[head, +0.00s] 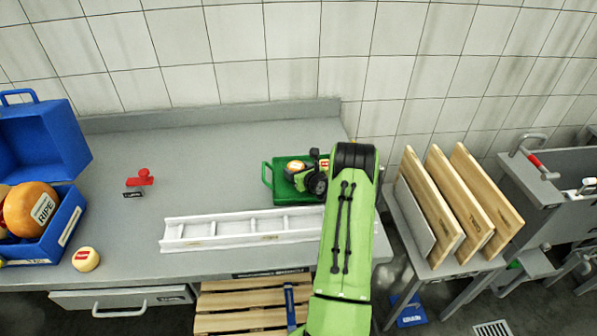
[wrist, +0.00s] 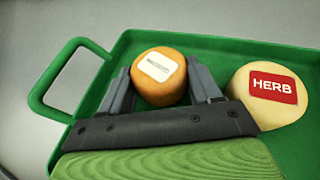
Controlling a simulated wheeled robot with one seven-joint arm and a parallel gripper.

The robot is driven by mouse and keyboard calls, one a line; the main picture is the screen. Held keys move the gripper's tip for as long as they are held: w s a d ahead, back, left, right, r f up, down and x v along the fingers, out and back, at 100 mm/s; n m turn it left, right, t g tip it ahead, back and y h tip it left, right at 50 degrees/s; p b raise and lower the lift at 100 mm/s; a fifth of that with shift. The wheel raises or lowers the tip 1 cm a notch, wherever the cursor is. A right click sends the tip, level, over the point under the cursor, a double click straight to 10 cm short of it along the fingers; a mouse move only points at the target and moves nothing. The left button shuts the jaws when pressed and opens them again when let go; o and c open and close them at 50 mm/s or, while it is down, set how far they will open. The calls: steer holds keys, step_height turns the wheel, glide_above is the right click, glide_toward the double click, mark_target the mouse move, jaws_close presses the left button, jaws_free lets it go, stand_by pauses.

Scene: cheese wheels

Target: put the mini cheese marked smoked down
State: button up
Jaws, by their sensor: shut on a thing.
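My gripper (head: 306,180) is over the green tray (head: 267,176) at the right end of the counter. In the wrist view my gripper (wrist: 160,80) is shut on a small orange cheese (wrist: 158,68), one finger on each side. Its white label faces up, but the print is too blurred to read. The cheese is within the outline of the green tray (wrist: 85,98); I cannot tell whether it touches the floor. A pale mini cheese marked HERB (wrist: 268,105) sits in the tray to its right, close to the right finger.
A white slotted rack (head: 225,238) lies along the counter's front. A blue open box (head: 66,225) at the left holds a large cheese marked RIPE (head: 30,209). A mini cheese (head: 86,259) and red stamp (head: 141,177) are nearby. Boards (head: 470,208) stand at the right.

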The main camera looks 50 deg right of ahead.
steer(key=o, duration=1.1)
